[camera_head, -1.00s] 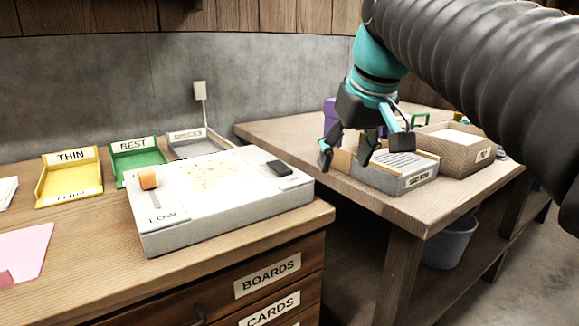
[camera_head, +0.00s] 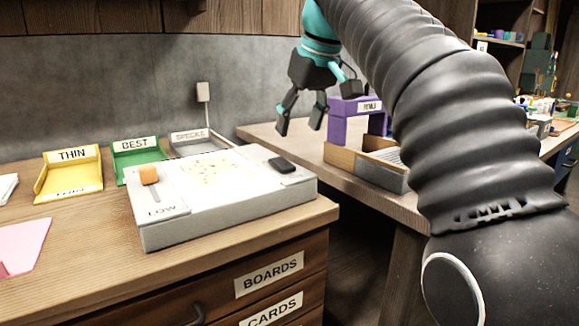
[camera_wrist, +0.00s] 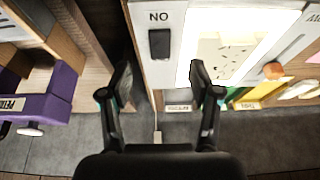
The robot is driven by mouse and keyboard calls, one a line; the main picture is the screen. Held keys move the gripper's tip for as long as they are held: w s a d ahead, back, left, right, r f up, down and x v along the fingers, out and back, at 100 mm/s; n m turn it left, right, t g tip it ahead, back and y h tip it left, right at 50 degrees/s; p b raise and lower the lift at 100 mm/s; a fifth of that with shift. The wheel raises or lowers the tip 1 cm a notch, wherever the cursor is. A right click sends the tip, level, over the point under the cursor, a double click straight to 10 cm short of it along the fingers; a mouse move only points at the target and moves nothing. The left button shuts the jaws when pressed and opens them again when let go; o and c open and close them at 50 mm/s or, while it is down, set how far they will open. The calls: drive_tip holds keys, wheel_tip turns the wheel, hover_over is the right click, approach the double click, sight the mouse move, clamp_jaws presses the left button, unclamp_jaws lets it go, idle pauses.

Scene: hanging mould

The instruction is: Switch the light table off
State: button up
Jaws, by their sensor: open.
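The light table (camera_head: 235,220) is a pale box on the wooden bench, with a bright white panel holding small specks. Its dark rocker switch (camera_head: 283,164) sits at the right end. In the wrist view the switch (camera_wrist: 159,43) lies beside lettering that looks like an upside-down ON, and the panel (camera_wrist: 250,25) glows. An orange slider knob (camera_head: 148,175) is at the left end, by the word LOW. My gripper (camera_head: 300,116) is open and empty, above and behind the switch end, apart from the table. In the wrist view the switch lies beyond and between the fingertips (camera_wrist: 160,88).
Yellow THIN (camera_head: 68,178), green BEST (camera_head: 137,160) and grey SPECKS (camera_head: 195,143) trays stand behind the light table. A purple stand (camera_head: 350,128) and a wooden-sided box (camera_head: 365,172) are on the right bench, across a gap. A cord runs up the wall.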

sight(286, 166)
drive_tip(key=b+x, duration=0.2)
drive_tip(key=x, duration=0.7)
drive_tip(key=shift+f+b, duration=0.1)
drive_tip(key=shift+b, duration=0.25)
drive_tip(key=c, duration=1.1)
drive_tip(key=r+p, duration=0.1)
drive_tip(key=p, duration=0.2)
drive_tip(key=shift+w+a+g+p, duration=0.1)
drive_tip(key=shift+w+g+p, duration=0.05)
drive_tip(key=shift+g+p, duration=0.2)
drive_tip(key=shift+c, duration=0.2)
drive_tip(key=g+h+p, duration=0.1)
drive_tip(key=p, duration=0.4)
drive_tip(key=shift+w+a+r, duration=0.1)
drive_tip(key=shift+r, duration=0.05)
drive_tip(key=shift+w+g+h+p, duration=0.1)
drive_tip(key=shift+g+h+p, duration=0.25)
drive_tip(key=shift+p, duration=0.25)
drive_tip(key=shift+w+a+f+g+h, duration=0.1)
drive_tip(key=shift+f+g+h, duration=0.15)
drive_tip(key=shift+g, duration=0.05)
